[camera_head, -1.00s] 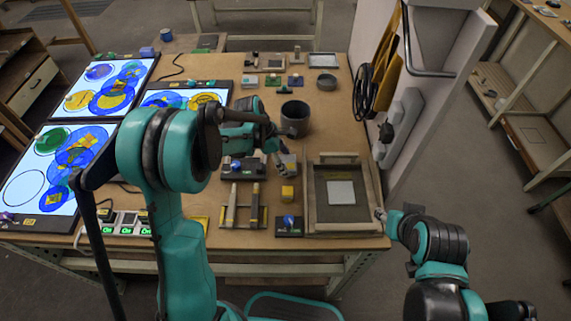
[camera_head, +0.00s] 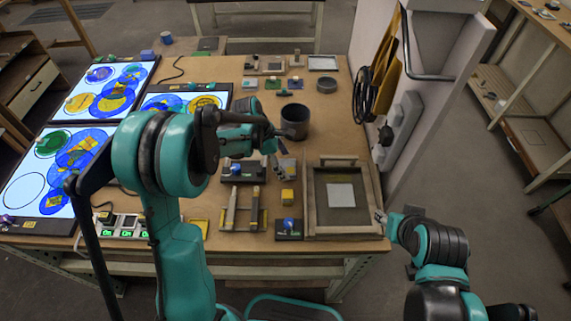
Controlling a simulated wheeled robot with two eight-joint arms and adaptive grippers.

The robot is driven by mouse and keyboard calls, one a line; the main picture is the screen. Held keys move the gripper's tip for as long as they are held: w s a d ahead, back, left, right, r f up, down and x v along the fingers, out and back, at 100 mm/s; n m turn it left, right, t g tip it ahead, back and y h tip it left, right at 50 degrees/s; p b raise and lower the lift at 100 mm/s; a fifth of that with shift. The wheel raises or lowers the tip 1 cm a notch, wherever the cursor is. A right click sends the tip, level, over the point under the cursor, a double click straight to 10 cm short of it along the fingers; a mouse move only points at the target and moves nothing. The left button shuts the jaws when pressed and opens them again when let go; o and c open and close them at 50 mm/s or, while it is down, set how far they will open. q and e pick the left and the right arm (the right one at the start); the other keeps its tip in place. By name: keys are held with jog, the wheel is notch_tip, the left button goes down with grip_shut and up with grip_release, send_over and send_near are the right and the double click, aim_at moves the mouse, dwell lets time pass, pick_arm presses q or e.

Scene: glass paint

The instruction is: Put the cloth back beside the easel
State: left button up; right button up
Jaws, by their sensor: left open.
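My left gripper (camera_head: 276,139) is open over the middle of the workbench, close to the dark round pot. A small grey and yellow piece (camera_head: 287,168), possibly a folded cloth, lies just in front of its fingers; I cannot tell if they touch. A pale grey flat square (camera_head: 340,196) lies in the wooden-framed tray (camera_head: 312,214) at the right; I cannot tell whether it is cloth. Lit panels with coloured circles (camera_head: 116,87) stand at the left. I cannot tell which thing is the easel. My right gripper (camera_head: 379,215) is at the bench's right front edge, its fingers too small to read.
The dark pot (camera_head: 294,122) stands right of my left gripper. A yellow block (camera_head: 288,197), a wooden rack (camera_head: 242,215) and a blue-topped item (camera_head: 289,227) crowd the front. Small tools line the back. A white partition (camera_head: 424,85) bounds the bench's right side.

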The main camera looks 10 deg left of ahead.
pick_arm(q)
jog(key=p+v, duration=0.3)
jog(key=v, duration=0.8)
jog(key=s+r+m+t+y, duration=0.2)
jog(key=s+r+m+t, duration=0.1)
jog(key=s+m, duration=0.6)
jog(key=s+a+r+m+t+y, duration=0.1)
jog(key=s+r+m+t+y, duration=0.1)
jog(key=s+m, duration=0.8)
jog(key=shift+s+r+m+t+y, duration=0.35)
jog(key=shift+r+m+t, duration=0.1)
jog(key=shift+m+t, duration=0.2)
notch_tip(320, 180, down, 4)
jog(key=b, duration=0.4)
